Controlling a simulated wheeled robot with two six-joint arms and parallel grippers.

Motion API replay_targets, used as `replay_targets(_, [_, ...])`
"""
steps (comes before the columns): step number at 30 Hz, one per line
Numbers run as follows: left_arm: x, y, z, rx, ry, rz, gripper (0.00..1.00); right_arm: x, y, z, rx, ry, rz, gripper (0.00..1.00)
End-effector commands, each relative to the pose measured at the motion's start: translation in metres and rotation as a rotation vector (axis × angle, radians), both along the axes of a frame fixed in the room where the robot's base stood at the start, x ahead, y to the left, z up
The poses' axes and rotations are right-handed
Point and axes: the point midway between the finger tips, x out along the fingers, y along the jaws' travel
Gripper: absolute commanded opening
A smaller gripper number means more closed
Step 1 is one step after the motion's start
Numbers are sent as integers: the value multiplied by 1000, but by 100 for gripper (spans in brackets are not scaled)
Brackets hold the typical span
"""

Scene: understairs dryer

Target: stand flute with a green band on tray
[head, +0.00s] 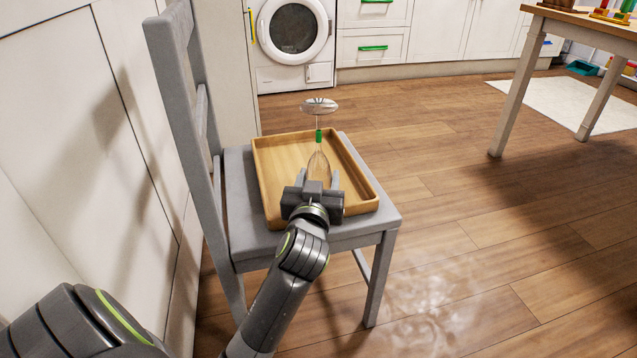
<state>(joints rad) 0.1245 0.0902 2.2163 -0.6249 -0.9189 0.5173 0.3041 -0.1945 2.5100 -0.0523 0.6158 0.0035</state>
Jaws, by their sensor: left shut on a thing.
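A clear glass flute with a green band (319,136) around its stem is upside down, its round foot at the top and its bowl below. My left gripper (319,180) is shut on the flute's bowl, one finger on each side. The flute is over the wooden tray (278,187), which lies on the seat of a grey chair. The gripper hides the lower end of the bowl, so I cannot tell if the rim touches the tray. No other thing shows in the tray. My right gripper is not in view.
The grey chair (382,224) has its backrest (182,90) on the left, near a white panelled wall. A white dryer (292,42) and drawers stand behind. A wooden table (585,30) is at the upper right. The floor right of the chair is clear.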

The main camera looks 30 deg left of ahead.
Motion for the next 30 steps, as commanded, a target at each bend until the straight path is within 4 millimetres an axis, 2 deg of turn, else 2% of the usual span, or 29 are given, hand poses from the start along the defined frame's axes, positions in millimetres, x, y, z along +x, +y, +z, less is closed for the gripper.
replay_targets(12, [0, 0, -3, 0, 0, 0, 24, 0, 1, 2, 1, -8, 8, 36])
replay_targets(13, [0, 0, -4, 0, 1, 0, 52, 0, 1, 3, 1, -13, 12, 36])
replay_targets(18, [0, 0, -3, 0, 0, 0, 72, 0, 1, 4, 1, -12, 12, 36])
replay_targets(30, [0, 0, 1, 0, -2, -1, 72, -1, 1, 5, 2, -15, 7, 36])
